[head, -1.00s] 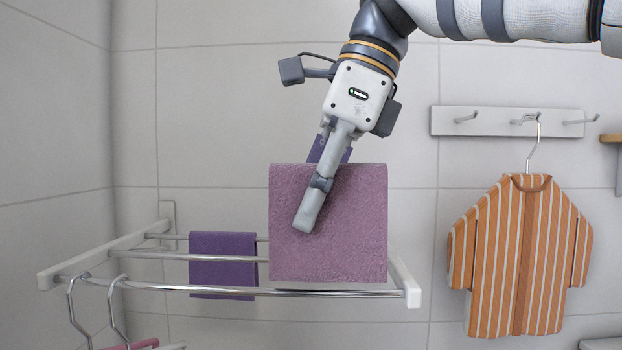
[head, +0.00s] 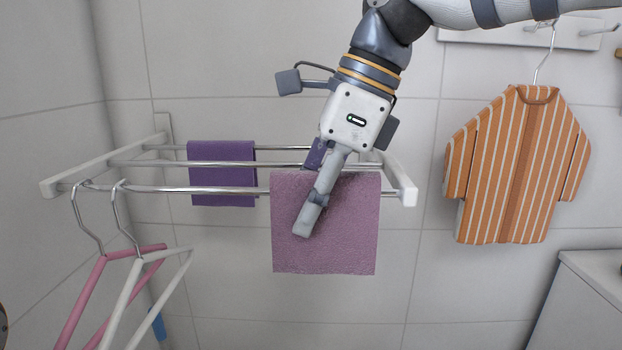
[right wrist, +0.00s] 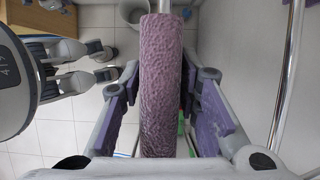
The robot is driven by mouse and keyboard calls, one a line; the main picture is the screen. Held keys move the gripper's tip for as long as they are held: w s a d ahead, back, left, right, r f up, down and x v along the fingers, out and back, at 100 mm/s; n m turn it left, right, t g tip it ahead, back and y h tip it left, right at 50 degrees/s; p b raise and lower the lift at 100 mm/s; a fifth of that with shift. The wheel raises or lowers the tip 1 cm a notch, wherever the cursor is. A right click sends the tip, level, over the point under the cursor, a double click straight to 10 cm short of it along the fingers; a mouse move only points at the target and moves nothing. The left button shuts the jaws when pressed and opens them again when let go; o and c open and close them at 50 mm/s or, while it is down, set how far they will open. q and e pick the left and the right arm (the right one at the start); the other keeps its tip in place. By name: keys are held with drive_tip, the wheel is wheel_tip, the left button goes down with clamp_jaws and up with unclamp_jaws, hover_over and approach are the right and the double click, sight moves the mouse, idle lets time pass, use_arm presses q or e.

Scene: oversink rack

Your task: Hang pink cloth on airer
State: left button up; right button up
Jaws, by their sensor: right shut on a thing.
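The pink cloth (head: 350,235) hangs in front of the right part of the airer's (head: 405,185) front rail, with its top edge a little above rail height. The other finger is mostly hidden behind the cloth.
A purple cloth (head: 222,175) hangs on the airer at left. A pink hanger (head: 82,295) and a white hanger (head: 125,305) hook over the front rail's left end. A striped orange shirt (head: 520,165) hangs on the wall at right. A white cabinet (head: 585,300) stands lower right.

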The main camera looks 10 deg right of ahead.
drive_tip(key=shift+w+f, duration=0.1)
drive_tip(key=shift+f, duration=0.3)
drive_tip(key=o, duration=1.2)
drive_tip(key=shift+o, duration=0.2)
